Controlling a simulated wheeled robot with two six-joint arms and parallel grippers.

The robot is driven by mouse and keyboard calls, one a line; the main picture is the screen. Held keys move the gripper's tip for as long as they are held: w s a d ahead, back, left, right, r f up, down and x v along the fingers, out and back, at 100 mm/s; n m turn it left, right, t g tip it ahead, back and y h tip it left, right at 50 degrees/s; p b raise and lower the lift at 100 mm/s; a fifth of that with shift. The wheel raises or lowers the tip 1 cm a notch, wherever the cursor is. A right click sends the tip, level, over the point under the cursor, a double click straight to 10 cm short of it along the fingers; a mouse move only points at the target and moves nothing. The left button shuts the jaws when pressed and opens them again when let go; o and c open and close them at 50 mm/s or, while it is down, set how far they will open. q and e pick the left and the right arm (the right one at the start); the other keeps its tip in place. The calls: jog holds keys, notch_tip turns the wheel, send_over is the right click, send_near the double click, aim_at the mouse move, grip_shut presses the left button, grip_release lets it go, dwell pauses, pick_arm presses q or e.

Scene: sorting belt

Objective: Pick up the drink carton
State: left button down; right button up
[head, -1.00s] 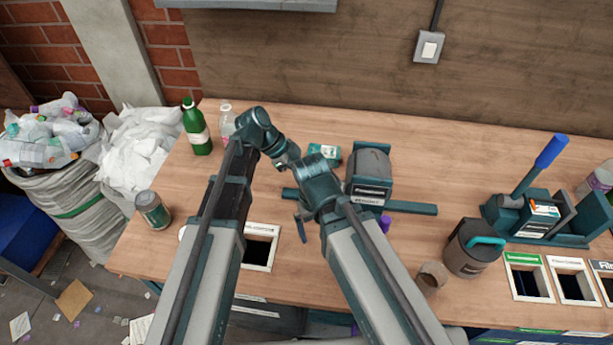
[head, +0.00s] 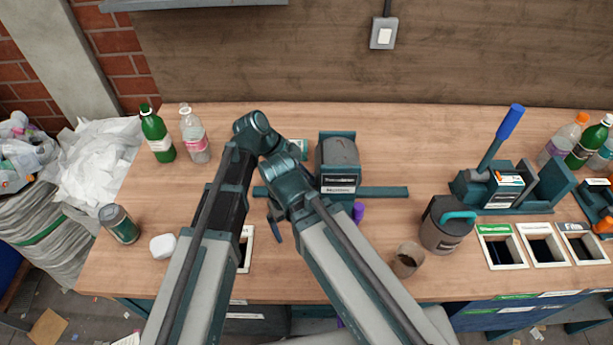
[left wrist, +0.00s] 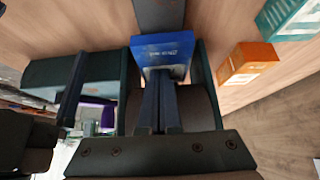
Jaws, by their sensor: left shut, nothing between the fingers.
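My left gripper (left wrist: 160,82) is shut and empty in the left wrist view. Its fingertips lie just in front of a small blue box (left wrist: 163,46) with pale print; I cannot tell whether they touch it. An orange box (left wrist: 248,62) and a teal-and-white box (left wrist: 288,18) lie on the wood to its right. A teal-and-white item (head: 298,149) shows in the head view, partly behind my arms. I cannot tell which of these is the drink carton. In the head view my folded arms hide the left fingertips, and no right fingertips can be made out.
A grey-and-teal press (head: 338,165) stands just right of my arms. Green (head: 157,136) and clear (head: 195,138) bottles stand back left, a can (head: 119,224) front left. A dark jug (head: 446,226) and brown cup (head: 406,261) stand front right, near bin openings (head: 503,250).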

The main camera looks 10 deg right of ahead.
pick_arm(q)
jog(key=shift+a+f, duration=0.1)
jog(key=shift+f, duration=0.1)
pick_arm(e)
jog(key=shift+f, duration=0.1)
pick_arm(q)
jog(key=a, duration=0.3)
jog(key=w+a, duration=0.1)
jog(key=a, duration=0.3)
jog(key=shift+w+a, duration=0.15)
jog(key=shift+w, duration=0.05)
pick_arm(e)
jog(key=shift+d, duration=0.1)
pick_arm(q)
jog(key=shift+w+r+p, duration=0.2)
jog(key=shift+r+p, duration=0.6)
jog(key=shift+p, duration=0.05)
pick_arm(e)
jog(key=shift+w+r, duration=0.1)
jog(key=shift+r, duration=0.7)
jog(key=shift+f, duration=0.1)
pick_arm(q)
jog(key=shift+s, duration=0.1)
